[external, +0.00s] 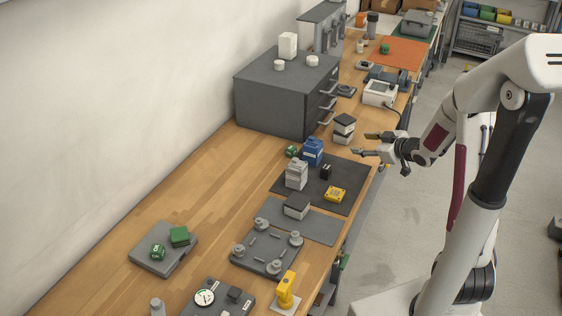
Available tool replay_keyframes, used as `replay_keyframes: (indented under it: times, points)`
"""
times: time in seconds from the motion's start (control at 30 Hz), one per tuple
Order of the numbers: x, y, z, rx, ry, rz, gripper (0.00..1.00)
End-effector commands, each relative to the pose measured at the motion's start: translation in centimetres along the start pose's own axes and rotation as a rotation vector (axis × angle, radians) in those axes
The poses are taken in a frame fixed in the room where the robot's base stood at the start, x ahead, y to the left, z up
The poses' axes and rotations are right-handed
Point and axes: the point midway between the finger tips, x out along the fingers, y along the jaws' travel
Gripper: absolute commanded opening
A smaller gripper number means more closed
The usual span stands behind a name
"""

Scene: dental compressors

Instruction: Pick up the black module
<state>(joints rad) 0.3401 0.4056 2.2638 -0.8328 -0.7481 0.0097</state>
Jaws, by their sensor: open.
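A small black block (326,172), which looks like the black module, stands on the dark mat (345,170) on the bench. It is between a grey box and a yellow device. My gripper (362,144) is open and empty, with its two fingers pointing left. It is at the right edge of the bench, above and to the right of the black block in the picture, and apart from it. Its exact height over the bench is hard to tell.
On or beside the mat are a blue container (312,151), a grey box (296,175) and a yellow device (335,194). A black-and-white stack (343,129) stands near my gripper. A dark drawer cabinet (275,95) is behind. Bare wood (200,185) lies left.

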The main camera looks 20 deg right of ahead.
Motion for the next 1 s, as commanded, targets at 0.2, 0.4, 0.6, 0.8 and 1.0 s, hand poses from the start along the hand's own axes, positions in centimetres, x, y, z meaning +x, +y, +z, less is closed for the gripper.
replay_keyframes:
  times: [0.2,0.4,0.6,0.8,1.0]
  points:
    - [1.9,-1.9,1.8,0.015,0.092,-0.084,0.44]
    - [2.9,-3.8,3.1,0.046,0.186,-0.161,0.44]
    - [3.1,-5.8,4.4,0.092,0.287,-0.236,0.44]
    - [2.7,-7.6,5.7,0.156,0.394,-0.305,0.44]
    - [1.9,-9.0,6.5,0.219,0.485,-0.356,0.44]
